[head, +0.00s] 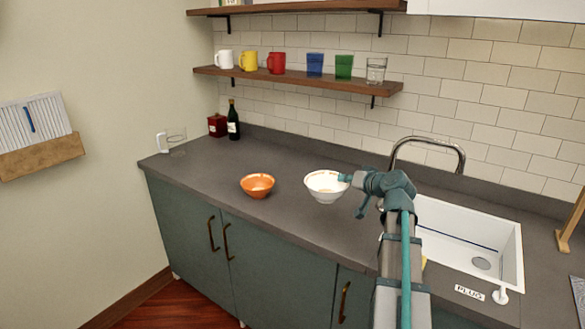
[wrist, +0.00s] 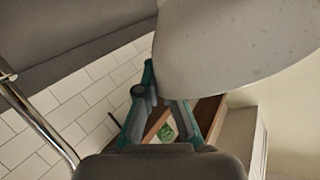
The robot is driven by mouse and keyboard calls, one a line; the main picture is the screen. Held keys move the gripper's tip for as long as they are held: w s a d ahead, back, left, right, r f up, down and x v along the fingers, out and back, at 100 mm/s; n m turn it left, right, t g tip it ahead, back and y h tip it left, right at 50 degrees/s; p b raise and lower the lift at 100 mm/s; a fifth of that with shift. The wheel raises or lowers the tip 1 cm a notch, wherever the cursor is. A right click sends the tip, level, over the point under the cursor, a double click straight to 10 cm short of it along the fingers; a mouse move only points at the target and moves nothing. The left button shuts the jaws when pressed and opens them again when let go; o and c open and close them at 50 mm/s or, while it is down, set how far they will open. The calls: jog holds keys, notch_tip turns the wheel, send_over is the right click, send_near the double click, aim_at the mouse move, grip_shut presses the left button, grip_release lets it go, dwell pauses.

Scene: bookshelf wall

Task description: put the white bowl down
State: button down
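The white bowl (head: 322,191) is upright over the middle of the grey counter, left of the sink. I cannot tell whether its base touches the counter. My gripper (head: 346,179) is at the bowl's right rim, with its fingers closed on the rim. In the wrist view the bowl (wrist: 235,45) fills the upper right as a large pale surface. The gripper's fingers (wrist: 166,95) reach up to its edge, and the bowl hides part of one finger.
An orange bowl (head: 257,185) stands left of the white bowl. The sink (head: 465,235) and faucet (head: 430,142) are to the right. A dark bottle (head: 233,122), red box (head: 217,126) and clear glass (head: 177,138) stand at the back left. The counter between the bowls is clear.

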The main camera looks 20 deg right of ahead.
jog(key=shift+s+r, duration=0.15)
jog(key=shift+s, duration=0.05)
jog(key=shift+d+m+h, duration=0.2)
jog(key=shift+m+h, duration=0.1)
jog(key=w+a+f+m+h, duration=0.1)
jog(key=a, duration=0.2)
jog(key=w+a+f+m+h, duration=0.1)
jog(key=a+h, duration=0.1)
jog(key=a, duration=0.1)
jog(key=w+a+f+m+h, duration=0.1)
jog(key=a, duration=0.3)
jog(key=shift+w+m+g+h, duration=0.3)
jog(key=shift+w+m, duration=0.1)
jog(key=w+a+n+y, duration=0.2)
jog(key=a+n+y, duration=0.1)
jog(key=a, duration=2)
jog(key=shift+a+f+y, duration=0.2)
jog(key=shift+f+y, duration=0.2)
jog(key=shift+f, duration=0.05)
